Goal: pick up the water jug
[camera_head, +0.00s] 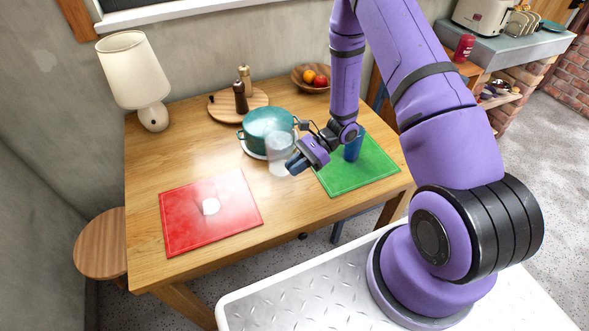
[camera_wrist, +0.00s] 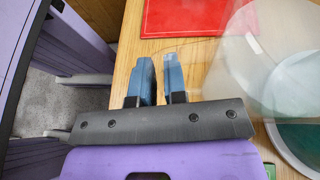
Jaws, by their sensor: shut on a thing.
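The water jug (camera_head: 279,157) is a clear, see-through vessel at the middle of the wooden table, in front of the teal pot. It also shows in the wrist view (camera_wrist: 232,75) as a large clear wall to the right of my fingers. My gripper (camera_head: 294,164) is at the jug's right side in the head view. In the wrist view my gripper (camera_wrist: 160,78) has its two blue fingers close together, shut on the jug's clear handle, which is faint there. The jug looks upright. Whether its base touches the table is hard to tell.
The teal pot (camera_head: 268,122) stands close behind the jug. A blue cup (camera_head: 353,148) stands on the green mat (camera_head: 362,180) to the right. A lamp (camera_head: 134,75) stands at the back left.

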